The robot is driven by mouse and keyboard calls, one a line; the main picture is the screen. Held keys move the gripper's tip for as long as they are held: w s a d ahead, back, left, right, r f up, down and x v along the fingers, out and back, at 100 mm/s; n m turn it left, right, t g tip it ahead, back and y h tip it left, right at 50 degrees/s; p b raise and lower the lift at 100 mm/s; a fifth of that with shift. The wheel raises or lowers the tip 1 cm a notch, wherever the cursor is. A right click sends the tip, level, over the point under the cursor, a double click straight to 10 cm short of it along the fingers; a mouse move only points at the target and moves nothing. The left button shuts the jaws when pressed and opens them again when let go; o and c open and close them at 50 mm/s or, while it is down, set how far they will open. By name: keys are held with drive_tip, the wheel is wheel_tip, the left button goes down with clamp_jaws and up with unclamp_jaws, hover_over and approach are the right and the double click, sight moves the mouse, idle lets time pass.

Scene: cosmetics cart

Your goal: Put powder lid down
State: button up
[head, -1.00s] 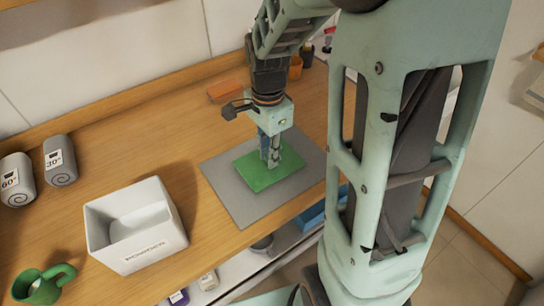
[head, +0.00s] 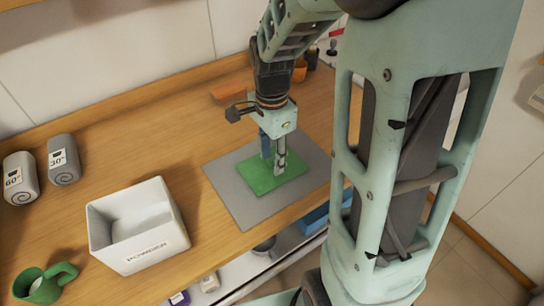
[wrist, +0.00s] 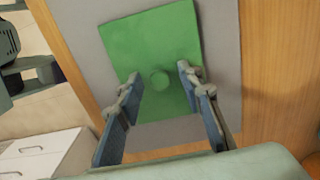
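The powder lid (head: 292,177) is a flat green square lying on a grey mat (head: 240,203) on the wooden counter. My gripper (head: 273,163) is directly over the lid, pointing down.
An orange block (head: 228,91) lies behind my gripper. The counter between the canisters and mat is mostly clear.

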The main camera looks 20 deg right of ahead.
sight(272, 159)
wheel_tip(272, 159, up, 12)
drive_tip(key=shift+p, duration=0.4)
drive_tip(key=shift+w+f, duration=0.15)
